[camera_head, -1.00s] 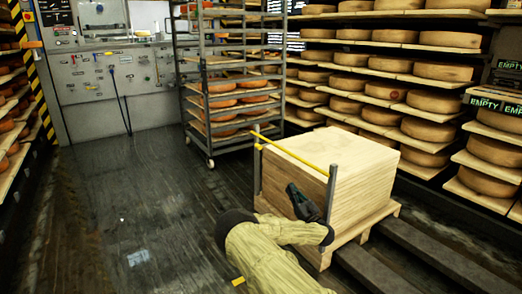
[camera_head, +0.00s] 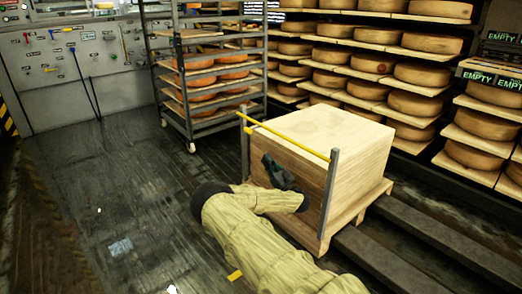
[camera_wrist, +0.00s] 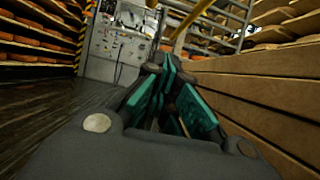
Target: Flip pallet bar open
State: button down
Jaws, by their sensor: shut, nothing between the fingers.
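The yellow pallet bar (camera_head: 290,140) lies across the top front edge of a stack of wooden boards (camera_head: 325,135), between two grey upright posts (camera_head: 329,195). It looks closed across the front. My gripper (camera_head: 268,160) is shut and empty, in front of the stack's front face and below the bar. In the wrist view, my gripper's dark teal fingers (camera_wrist: 167,65) point along the stack's side (camera_wrist: 255,95). The yellow bar (camera_wrist: 187,27) shows just beyond and above the fingertips. I cannot tell whether they touch it.
The stack stands on a wooden pallet (camera_head: 345,222) beside dark floor rails (camera_head: 420,240). A metal rack (camera_head: 195,75) with orange cheese wheels stands behind it at left. Shelves of cheese (camera_head: 410,100) line the right.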

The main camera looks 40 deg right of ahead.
jog(key=w+r+b, duration=0.6)
jog(key=w+r, duration=0.1)
jog(key=r, duration=0.1)
jog(key=shift+w+a, duration=0.3)
jog(key=shift+a, duration=0.1)
dwell(0.4)
